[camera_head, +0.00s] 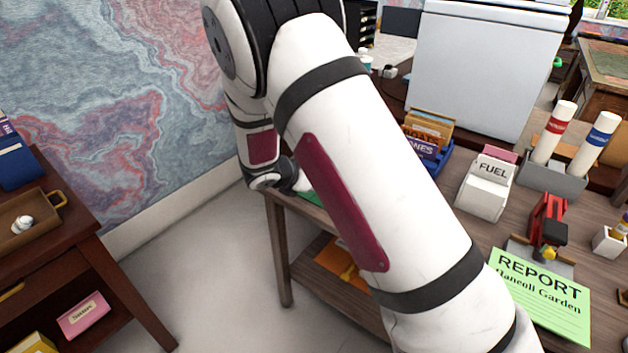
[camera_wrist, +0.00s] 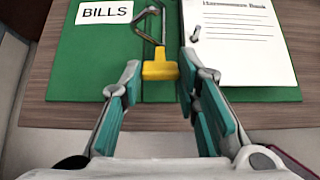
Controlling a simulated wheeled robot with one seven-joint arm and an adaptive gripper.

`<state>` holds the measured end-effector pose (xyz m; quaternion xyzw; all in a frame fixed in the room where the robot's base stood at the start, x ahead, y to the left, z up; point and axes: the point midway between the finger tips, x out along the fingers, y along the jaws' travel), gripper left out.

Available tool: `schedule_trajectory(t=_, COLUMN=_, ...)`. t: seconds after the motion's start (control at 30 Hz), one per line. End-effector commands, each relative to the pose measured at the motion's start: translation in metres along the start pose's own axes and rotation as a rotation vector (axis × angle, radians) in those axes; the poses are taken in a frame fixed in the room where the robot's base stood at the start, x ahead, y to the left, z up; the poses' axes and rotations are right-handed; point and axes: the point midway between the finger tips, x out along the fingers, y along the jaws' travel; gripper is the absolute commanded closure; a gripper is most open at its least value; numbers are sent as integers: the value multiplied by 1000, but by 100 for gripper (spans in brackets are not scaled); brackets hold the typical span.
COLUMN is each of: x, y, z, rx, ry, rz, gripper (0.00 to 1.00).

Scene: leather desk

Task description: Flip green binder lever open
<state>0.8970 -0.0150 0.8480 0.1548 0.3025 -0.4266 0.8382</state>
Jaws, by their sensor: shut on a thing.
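The green binder (camera_wrist: 95,50) lies open on the wooden desk in the wrist view, with a white BILLS label on its left cover and a printed white sheet (camera_wrist: 240,40) on the right. Its yellow lever (camera_wrist: 160,66) sits at the middle, beside a metal ring arch (camera_wrist: 148,20). My gripper (camera_wrist: 160,74) has its teal-padded fingers on either side of the lever and is shut on it. The exact contact at the fingertips is hard to see. In the head view only a green sliver of the binder (camera_head: 311,197) shows; my arm hides the rest and the gripper.
The desk also holds a blue file holder (camera_head: 432,158), a white FUEL box (camera_head: 485,188), rolled tubes (camera_head: 554,132), a red device (camera_head: 548,225) and a green REPORT sheet (camera_head: 545,295). A small wooden table (camera_head: 110,235) stands at left. Open floor lies between.

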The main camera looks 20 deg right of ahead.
Motion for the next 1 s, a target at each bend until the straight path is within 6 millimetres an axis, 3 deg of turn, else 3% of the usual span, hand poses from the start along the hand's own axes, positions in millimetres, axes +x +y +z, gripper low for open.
schedule_trajectory(t=0.4, x=3, y=0, z=17, rx=2, ry=176, rz=1, gripper=100)
schedule_trajectory(t=0.93, x=5, y=1, z=17, rx=-1, ry=196, rz=0, gripper=100)
schedule_trajectory(t=0.97, x=5, y=1, z=17, rx=-1, ry=196, rz=0, gripper=64)
schedule_trajectory(t=1.0, x=5, y=0, z=17, rx=-1, ry=196, rz=0, gripper=55)
